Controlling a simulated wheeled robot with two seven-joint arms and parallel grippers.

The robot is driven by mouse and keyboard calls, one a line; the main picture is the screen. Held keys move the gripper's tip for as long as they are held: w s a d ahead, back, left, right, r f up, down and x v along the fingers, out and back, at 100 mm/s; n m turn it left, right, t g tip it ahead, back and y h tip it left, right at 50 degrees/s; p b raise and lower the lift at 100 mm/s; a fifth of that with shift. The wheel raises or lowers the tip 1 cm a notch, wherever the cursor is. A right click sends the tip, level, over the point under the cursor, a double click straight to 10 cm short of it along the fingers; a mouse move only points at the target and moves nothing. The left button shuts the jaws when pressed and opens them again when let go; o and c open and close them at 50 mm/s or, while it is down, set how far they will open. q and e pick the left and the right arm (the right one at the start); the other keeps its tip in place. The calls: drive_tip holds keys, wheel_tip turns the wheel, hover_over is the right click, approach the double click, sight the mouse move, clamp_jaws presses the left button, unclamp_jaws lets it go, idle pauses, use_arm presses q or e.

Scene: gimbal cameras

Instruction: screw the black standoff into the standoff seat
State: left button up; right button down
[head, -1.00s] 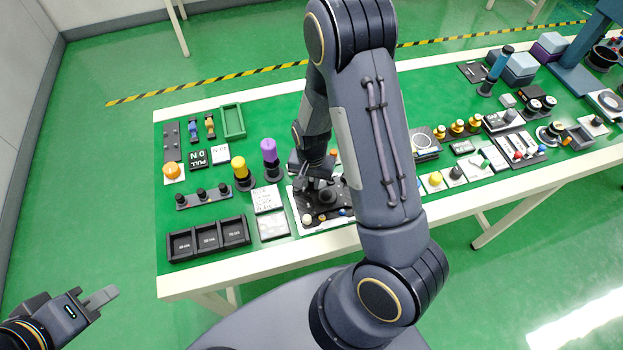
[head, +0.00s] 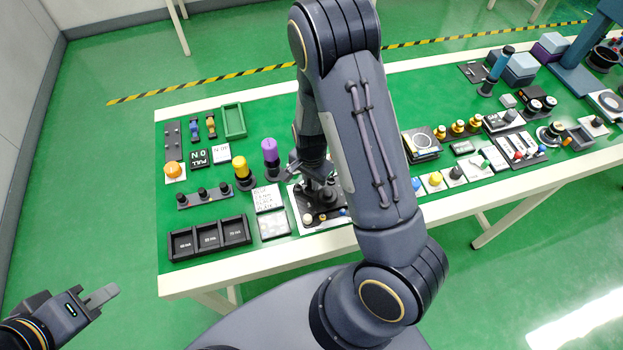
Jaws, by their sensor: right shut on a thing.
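My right gripper (head: 316,180) is over a dark block on a white board (head: 310,226) near the table's front edge. It is shut on a small dark thing, apparently the black standoff, which the fingers mostly hide. Just below is a round black part (head: 327,195) on the dark block, which may be the standoff seat. I cannot tell whether the standoff touches it. My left gripper (head: 104,296) is off the table at the lower left, empty. Its fingers look close together, but I cannot tell whether they are fully shut.
A purple-topped cylinder (head: 270,150) and a yellow-topped one (head: 240,168) stand left of my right gripper. A black three-bin tray (head: 208,238) lies at the front left. My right arm hides the table behind it. Several other fixtures fill the right side.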

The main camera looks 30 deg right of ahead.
drive_tip(key=m, duration=0.2)
drive_tip(key=shift+m+p, duration=0.3)
drive_tip(key=shift+p, duration=0.1)
drive_tip(key=shift+m, duration=1)
drive_tip(key=c, duration=1.3)
unclamp_jaws()
drive_tip(key=shift+f, duration=0.1)
drive_tip(key=shift+r+p, duration=0.4)
drive_tip(key=shift+r, duration=3.5)
